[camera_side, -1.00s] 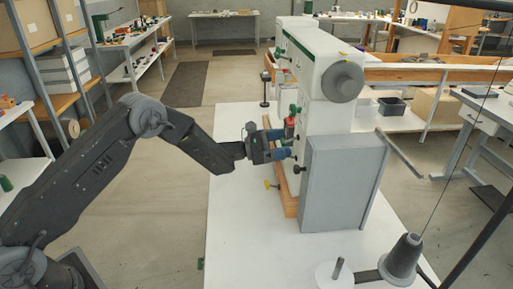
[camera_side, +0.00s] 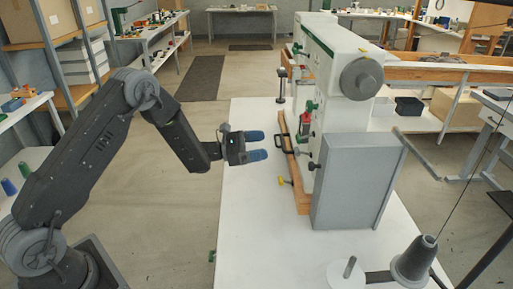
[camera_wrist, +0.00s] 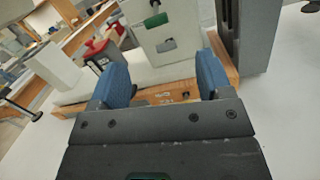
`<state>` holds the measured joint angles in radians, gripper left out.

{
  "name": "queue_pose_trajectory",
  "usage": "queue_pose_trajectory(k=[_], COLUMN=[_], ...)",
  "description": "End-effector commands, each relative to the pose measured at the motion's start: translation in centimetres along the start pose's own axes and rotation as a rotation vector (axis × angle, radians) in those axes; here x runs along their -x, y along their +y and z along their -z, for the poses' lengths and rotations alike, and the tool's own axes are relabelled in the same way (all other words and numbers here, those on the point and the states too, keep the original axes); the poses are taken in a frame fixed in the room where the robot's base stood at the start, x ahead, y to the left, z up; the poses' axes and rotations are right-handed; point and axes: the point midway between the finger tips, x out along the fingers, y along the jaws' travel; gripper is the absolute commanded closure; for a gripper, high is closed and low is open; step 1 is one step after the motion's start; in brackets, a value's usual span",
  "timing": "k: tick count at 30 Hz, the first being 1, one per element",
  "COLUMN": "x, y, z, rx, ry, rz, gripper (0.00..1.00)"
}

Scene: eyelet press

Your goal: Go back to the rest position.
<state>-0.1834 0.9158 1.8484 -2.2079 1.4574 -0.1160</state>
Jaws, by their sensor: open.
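My gripper (camera_side: 262,147) is in the side view to the left of the white press machine (camera_side: 335,75), above the white table and apart from the machine. Its two blue fingers are spread with nothing between them. In the wrist view the blue fingers of my gripper (camera_wrist: 165,80) stand apart, with the wooden base (camera_wrist: 150,92) of the machine beyond them. A red part (camera_wrist: 100,50) and a green knob (camera_wrist: 155,20) on the machine show beyond the fingers.
A grey box (camera_side: 355,180) stands at the machine's near end. A grey cone (camera_side: 412,262) is at the front right. The white table (camera_side: 260,230) is clear in front.

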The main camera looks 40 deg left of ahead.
Motion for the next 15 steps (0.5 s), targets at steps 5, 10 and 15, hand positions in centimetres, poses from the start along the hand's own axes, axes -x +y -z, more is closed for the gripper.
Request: queue_pose_trajectory(k=[5, 10, 15], x=[-1.1, -2.1, -0.5], y=[-1.6, -6.8, -13.1], z=[-3.3, -10.4, -16.1], rx=[-0.064, -0.254, -0.510], ry=[0.005, 0.040, 0.109], rz=[0.108, 0.384, 0.671], gripper=[0.28, 0.28, 0.28])
